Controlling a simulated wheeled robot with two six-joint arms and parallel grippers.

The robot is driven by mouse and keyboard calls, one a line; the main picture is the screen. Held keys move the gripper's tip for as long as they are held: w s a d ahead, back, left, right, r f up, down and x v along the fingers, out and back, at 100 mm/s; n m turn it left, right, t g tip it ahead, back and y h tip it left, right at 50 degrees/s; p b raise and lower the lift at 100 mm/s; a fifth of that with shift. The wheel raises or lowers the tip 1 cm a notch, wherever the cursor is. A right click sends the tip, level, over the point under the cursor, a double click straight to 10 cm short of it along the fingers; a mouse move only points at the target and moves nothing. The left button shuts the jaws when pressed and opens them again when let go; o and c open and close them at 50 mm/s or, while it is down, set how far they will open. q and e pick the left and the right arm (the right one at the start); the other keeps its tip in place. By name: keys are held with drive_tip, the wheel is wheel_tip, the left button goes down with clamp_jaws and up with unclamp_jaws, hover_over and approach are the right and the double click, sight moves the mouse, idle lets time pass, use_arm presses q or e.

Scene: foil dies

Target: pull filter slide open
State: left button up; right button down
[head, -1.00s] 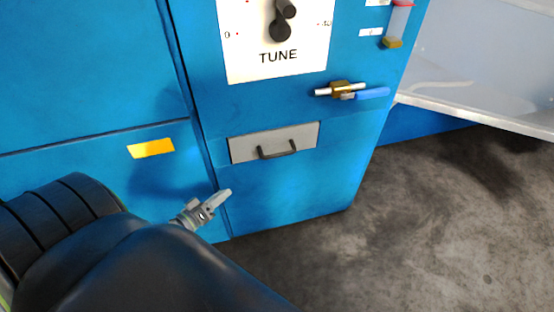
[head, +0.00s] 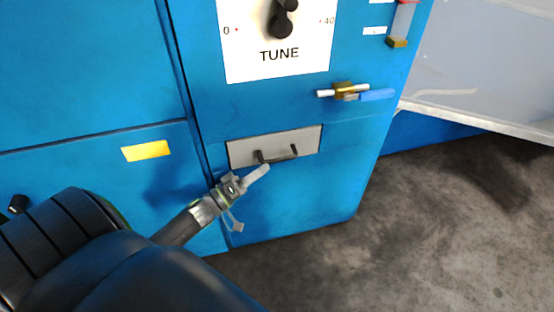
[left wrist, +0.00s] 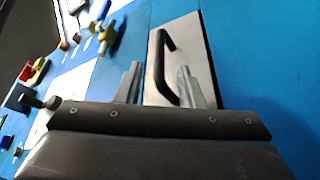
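The filter slide (head: 240,153) is a grey rectangular panel set in the blue cabinet front, with a dark bar handle (head: 281,155) across it. It appears flush with the cabinet. My left gripper (head: 262,172) is just below the left end of the handle. In the left wrist view the slide (left wrist: 188,52) and its handle (left wrist: 160,62) lie ahead, and the gripper (left wrist: 158,82) has its two fingers apart, with the handle's near end showing between them. Whether the fingers reach around the handle cannot be told. My right gripper is not in view.
A yellow label (head: 146,151) is on the left panel. A pale shelf (head: 480,122) juts out at right. Grey floor (head: 420,235) is clear.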

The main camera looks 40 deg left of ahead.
sight(277, 159)
use_arm(q)
drive_tip(key=x, duration=0.6)
drive_tip(key=shift+c, duration=0.2)
clamp_jaws()
